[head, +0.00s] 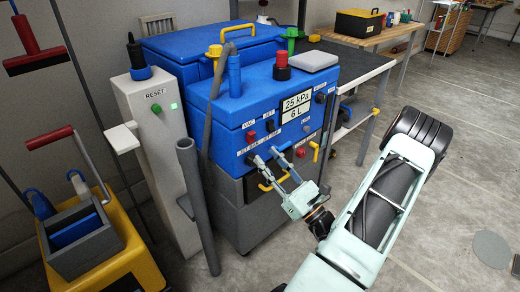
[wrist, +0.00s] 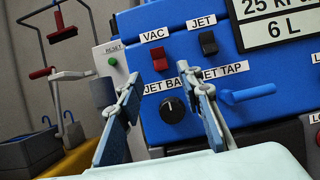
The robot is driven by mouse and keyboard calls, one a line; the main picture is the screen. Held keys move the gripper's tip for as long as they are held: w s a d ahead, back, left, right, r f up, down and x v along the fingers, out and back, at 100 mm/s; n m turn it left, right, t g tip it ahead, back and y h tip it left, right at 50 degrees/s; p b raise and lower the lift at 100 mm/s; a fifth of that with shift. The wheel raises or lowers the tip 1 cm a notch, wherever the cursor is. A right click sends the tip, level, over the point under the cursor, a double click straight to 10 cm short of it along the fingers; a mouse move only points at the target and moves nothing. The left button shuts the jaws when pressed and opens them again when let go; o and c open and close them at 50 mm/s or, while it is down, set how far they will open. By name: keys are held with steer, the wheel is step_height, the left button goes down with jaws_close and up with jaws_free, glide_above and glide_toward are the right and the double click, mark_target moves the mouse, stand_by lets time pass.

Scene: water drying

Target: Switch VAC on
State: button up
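The VAC switch is a small red rocker (wrist: 159,56) under its VAC label on the blue front panel. It also shows in the head view (head: 251,135), on the left part of the machine's face. Whether it is on or off I cannot tell. My gripper (wrist: 169,82) is open and empty, its two fingers apart and pointing at the panel. The red switch shows between the fingers, above their tips. In the head view my gripper (head: 266,156) is at the panel, a little below the switch; contact is unclear.
A black JET switch (wrist: 208,43) sits right of VAC. Below are a black JET BAR knob (wrist: 172,108) and a blue JET TAP lever (wrist: 248,92), close to the fingers. A grey RESET post (head: 150,120) and upright grey pipe (head: 199,205) stand left.

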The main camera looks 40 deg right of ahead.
steer(key=v, duration=0.6)
steer(key=shift+s, duration=0.3)
